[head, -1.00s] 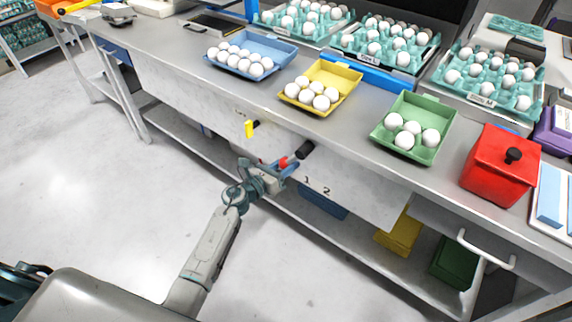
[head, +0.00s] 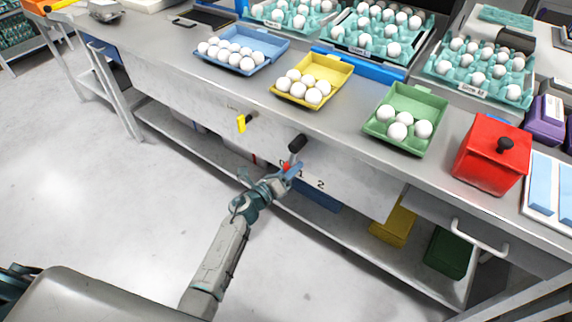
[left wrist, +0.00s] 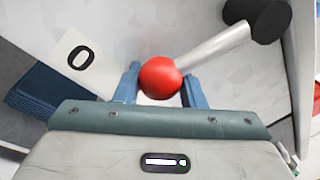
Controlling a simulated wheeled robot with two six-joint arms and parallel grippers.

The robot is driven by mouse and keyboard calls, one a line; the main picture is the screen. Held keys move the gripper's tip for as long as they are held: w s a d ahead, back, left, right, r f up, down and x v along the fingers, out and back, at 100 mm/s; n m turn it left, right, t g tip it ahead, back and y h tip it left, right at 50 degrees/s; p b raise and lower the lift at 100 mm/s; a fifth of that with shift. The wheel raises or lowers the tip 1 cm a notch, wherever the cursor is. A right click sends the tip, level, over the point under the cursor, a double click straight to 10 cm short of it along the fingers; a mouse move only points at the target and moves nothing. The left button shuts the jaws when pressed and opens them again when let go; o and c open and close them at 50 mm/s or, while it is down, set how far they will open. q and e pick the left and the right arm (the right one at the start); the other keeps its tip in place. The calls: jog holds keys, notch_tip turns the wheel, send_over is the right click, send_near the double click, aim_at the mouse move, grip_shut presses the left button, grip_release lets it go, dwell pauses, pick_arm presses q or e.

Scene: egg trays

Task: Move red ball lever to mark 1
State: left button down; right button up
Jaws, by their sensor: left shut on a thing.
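My left gripper (head: 290,171) is shut on the red ball (left wrist: 160,78) at the end of a lever. In the left wrist view its blue fingers (left wrist: 159,87) stand on both sides of the ball. The lever's metal shaft (left wrist: 215,46) runs up to a black hub (left wrist: 257,18) on the bench front. In the head view the hub (head: 298,143) is above the gripper and the shaft points down, slightly left. A mark 0 (left wrist: 80,57) shows left of the ball in the left wrist view. Mark 1 (head: 308,177) is just right of the gripper, and mark 2 (head: 321,184) is further right.
A yellow handle (head: 241,124) sticks out of the bench front to the left. Blue, yellow and green trays of eggs and a red box (head: 490,155) stand on the bench top above. The floor in front is clear.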

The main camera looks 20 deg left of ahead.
pick_arm(q)
jog(key=shift+s+d+r+n, duration=0.1)
jog(key=shift+d+n, duration=0.35)
jog(key=shift+n, duration=0.15)
jog(key=shift+s+d+n, duration=0.1)
jog(key=shift+d+n, duration=0.15)
jog(key=shift+n, duration=0.15)
pick_arm(e)
jog(key=shift+w+d+f, duration=0.1)
jog(key=shift+w+f, duration=0.2)
jog(key=shift+f, duration=0.25)
jog(key=shift+s, duration=0.2)
pick_arm(q)
jog(key=c, duration=1)
grip_release()
jog(key=shift+o, duration=0.2)
jog(key=shift+s, duration=0.15)
